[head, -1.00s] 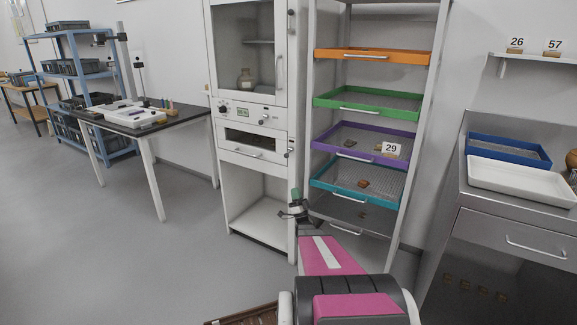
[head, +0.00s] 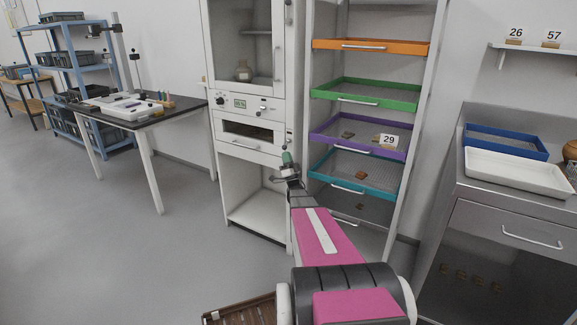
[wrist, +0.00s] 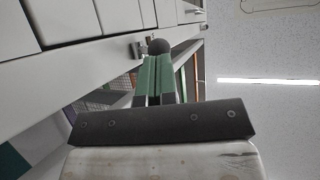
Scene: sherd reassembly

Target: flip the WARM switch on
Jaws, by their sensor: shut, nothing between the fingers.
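The white cabinet (head: 246,170) has a control panel with a dark knob (head: 221,101), a small green display (head: 240,103) and small controls (head: 263,108) to its right. No WARM label is readable, so I cannot tell which control is that switch. My gripper (head: 288,158) is shut and empty, its green fingers pointing up in front of the cabinet's right post, below the panel. In the wrist view the green fingers (wrist: 158,78) are together. A dark round knob (wrist: 158,46) shows just past their tips beside a small metal bracket (wrist: 137,47); whether they touch is unclear.
A rack with orange (head: 370,45), green (head: 365,95), purple (head: 350,133) and teal (head: 345,172) trays stands close right of my gripper. A steel counter (head: 510,205) is at the right. A dark-topped table (head: 150,117) stands left; the floor (head: 90,250) before it is clear.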

